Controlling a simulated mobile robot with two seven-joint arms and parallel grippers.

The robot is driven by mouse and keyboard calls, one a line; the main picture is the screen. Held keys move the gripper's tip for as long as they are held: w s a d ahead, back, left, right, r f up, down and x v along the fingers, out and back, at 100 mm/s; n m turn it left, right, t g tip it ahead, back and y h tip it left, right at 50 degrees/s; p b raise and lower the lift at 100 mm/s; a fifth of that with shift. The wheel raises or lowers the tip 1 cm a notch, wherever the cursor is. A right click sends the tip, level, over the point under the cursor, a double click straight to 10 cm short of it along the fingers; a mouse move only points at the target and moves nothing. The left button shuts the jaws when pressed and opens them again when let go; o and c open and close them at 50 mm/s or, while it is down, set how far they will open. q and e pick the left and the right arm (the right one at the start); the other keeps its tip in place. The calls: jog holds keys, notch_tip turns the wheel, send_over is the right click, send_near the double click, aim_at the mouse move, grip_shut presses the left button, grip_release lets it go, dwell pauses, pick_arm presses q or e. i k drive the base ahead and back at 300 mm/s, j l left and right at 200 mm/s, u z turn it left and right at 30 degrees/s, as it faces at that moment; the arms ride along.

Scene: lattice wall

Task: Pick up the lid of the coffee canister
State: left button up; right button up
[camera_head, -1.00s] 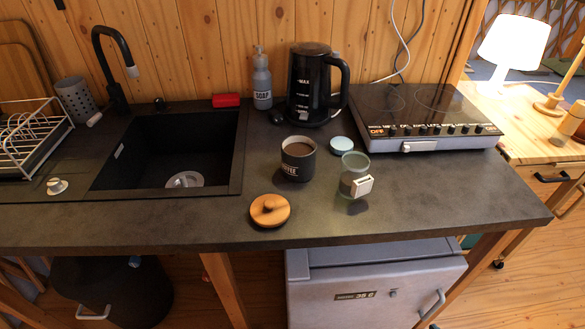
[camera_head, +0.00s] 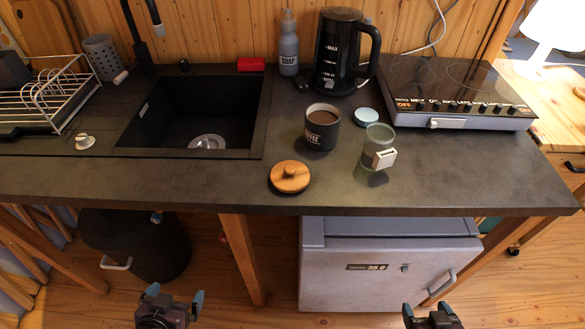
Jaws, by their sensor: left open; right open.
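The round wooden lid (camera_head: 290,177) with a knob lies flat on the dark countertop, near its front edge. The dark coffee canister (camera_head: 322,130) stands open behind it and to the right, with brown contents showing. My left gripper (camera_head: 172,298) is at the bottom of the view, below the counter's front edge and left of the lid. It is open and empty. My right gripper (camera_head: 431,312) is at the bottom right, in front of the small fridge. It is open and empty. Both grippers are well apart from the lid.
A glass jar (camera_head: 377,148) with a white tag and a light blue disc (camera_head: 366,117) are right of the canister. A black kettle (camera_head: 342,55), a soap bottle (camera_head: 288,45) and a hob (camera_head: 455,90) stand behind. The sink (camera_head: 200,115) opens to the left. The counter's front edge (camera_head: 300,206) lies between my grippers and the lid.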

aim_at(287, 177)
jog(key=j+z, duration=0.1)
jog(key=z, duration=1.35)
jog(key=k+j+z, duration=0.15)
jog(key=k+j, duration=0.3)
jog(key=k, duration=0.1)
